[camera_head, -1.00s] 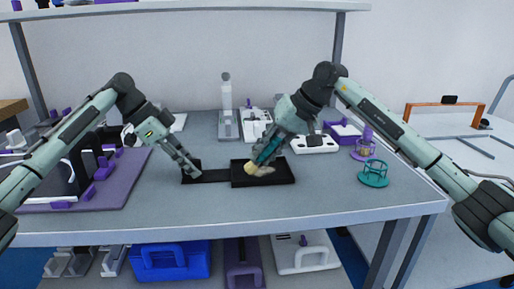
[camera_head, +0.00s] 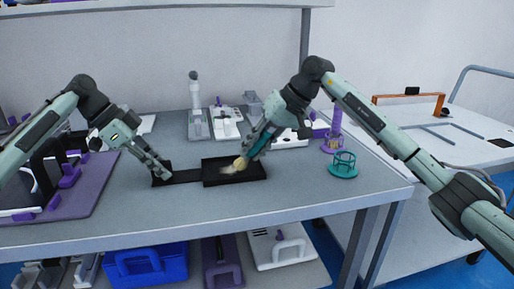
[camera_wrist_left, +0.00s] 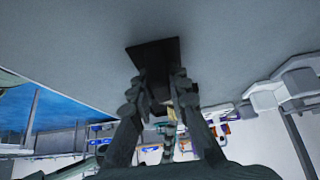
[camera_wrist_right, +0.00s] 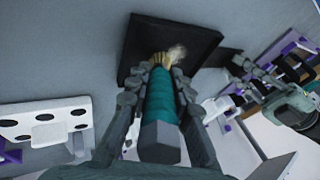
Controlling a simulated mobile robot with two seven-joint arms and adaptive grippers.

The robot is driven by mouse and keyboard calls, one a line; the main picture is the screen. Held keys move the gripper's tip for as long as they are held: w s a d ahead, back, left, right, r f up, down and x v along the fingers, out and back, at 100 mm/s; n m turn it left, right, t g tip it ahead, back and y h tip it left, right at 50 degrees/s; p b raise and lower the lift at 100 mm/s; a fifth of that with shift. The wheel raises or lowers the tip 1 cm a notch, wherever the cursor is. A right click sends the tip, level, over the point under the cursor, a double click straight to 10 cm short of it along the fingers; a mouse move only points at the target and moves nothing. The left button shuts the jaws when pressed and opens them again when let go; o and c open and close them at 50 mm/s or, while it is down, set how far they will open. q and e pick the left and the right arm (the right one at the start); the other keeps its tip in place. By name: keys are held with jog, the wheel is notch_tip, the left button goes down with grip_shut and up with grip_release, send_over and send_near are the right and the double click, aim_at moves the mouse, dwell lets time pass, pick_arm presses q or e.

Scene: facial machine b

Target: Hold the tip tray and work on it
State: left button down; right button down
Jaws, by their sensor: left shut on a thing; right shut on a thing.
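The black tip tray (camera_head: 212,181) lies on the grey table, its narrow handle pointing left. My left gripper (camera_head: 162,172) is shut on the left end of the handle; the left wrist view shows the black handle end (camera_wrist_left: 155,55) at the fingertips. My right gripper (camera_head: 262,142) is shut on a brush with a teal handle (camera_wrist_right: 162,100) and holds it tilted over the tray. The brush's pale bristles (camera_wrist_right: 176,53) are bent and fanned out inside the tray, seemingly touching its floor. The fingers partly hide the brush handle in the head view.
A teal round rack (camera_head: 343,167) stands right of the tray. White devices (camera_head: 226,122) stand behind it. A purple mat (camera_head: 85,200) with holders lies at the left. The table in front of the tray is clear.

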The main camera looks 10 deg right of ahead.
pick_arm(q)
jog(key=shift+f, duration=0.15)
pick_arm(e)
jog(key=shift+a, duration=3.35)
notch_tip(320, 180, up, 8)
jog(key=c, duration=2)
grip_release()
grip_shut()
jog(key=shift+f, duration=0.3)
